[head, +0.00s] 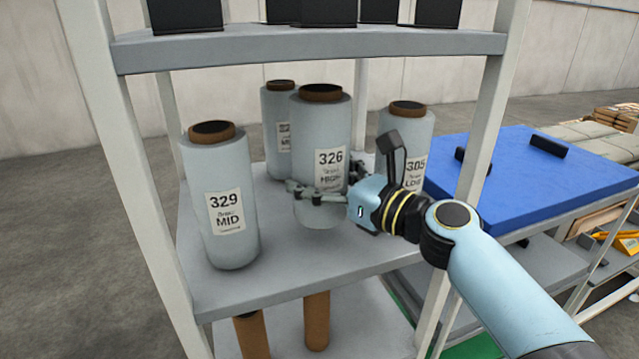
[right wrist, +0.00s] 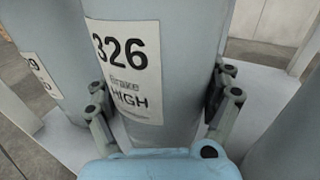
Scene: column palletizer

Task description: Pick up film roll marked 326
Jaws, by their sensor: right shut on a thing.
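The film roll marked 326 (head: 322,115) stands upright on the middle shelf, light blue with a brown core and a white label reading 326 and HIGH. In the head view my right gripper (head: 318,192) reaches in from the right and is shut around its lower half. In the right wrist view the roll (right wrist: 185,60) fills the middle, with a finger of the gripper (right wrist: 165,115) on each side of it. The roll's base seems to be at shelf level; I cannot tell if it is lifted. My left gripper is not in view.
Roll 329 (head: 215,165) stands to the left, roll 305 (head: 408,125) close on the right behind my gripper, and another roll (head: 277,110) behind. The upper shelf (head: 300,43) and white posts (head: 490,110) frame the opening. A blue-topped table (head: 530,185) stands at right.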

